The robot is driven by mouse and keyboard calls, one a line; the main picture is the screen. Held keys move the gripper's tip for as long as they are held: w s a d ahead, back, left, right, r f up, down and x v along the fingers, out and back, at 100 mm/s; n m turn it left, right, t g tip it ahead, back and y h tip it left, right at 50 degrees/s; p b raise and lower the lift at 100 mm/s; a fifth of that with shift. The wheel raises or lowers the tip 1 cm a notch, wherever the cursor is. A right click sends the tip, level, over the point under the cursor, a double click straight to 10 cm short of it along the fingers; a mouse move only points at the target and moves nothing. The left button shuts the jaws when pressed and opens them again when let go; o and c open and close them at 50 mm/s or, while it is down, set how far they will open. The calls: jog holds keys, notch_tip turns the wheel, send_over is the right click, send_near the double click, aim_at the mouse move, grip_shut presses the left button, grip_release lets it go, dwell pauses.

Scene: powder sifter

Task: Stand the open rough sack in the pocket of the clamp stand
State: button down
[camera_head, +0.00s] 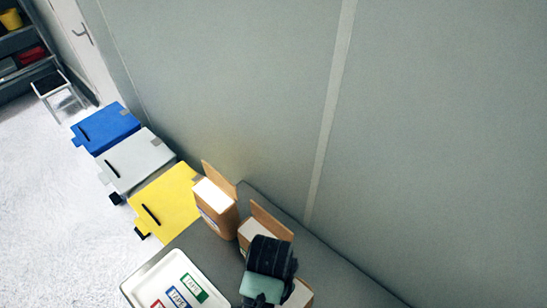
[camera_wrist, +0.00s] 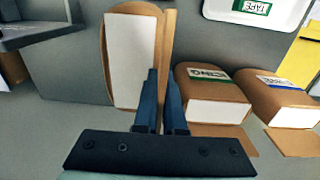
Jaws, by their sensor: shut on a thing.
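A brown sack with a white inside (camera_wrist: 130,60) and a raised brown flap stands at the middle left of the wrist view. My gripper (camera_wrist: 163,75) is shut on this flap, a finger on each side. No label shows on this sack, so I cannot read whether it is the rough one. In the head view my gripper (camera_head: 262,290) covers most of it, and only a white and brown part (camera_head: 299,293) shows. The clamp stand cannot be made out for sure; a grey structure (camera_wrist: 35,38) is cut off at the wrist view's upper left.
Two other open sacks (camera_head: 217,205) (camera_head: 256,229) stand on the grey counter (camera_head: 350,283) close beside my gripper, with raised flaps. A white tray (camera_head: 142,285) with coloured labels lies in front. Yellow, grey and blue bins (camera_head: 168,197) line the wall. The wall is close behind.

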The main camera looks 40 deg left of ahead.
jog(key=shift+w+f+p, duration=0.15)
jog(key=shift+f+p, duration=0.2)
jog(key=shift+f, duration=1.6)
jog(key=c, duration=1.4)
grip_release()
jog(key=shift+f, duration=0.2)
jog(key=o, duration=0.4)
notch_tip(320, 180, up, 11)
jog(key=shift+a+r, duration=0.1)
jog(key=shift+r+p, duration=0.6)
jog(key=shift+p, duration=0.05)
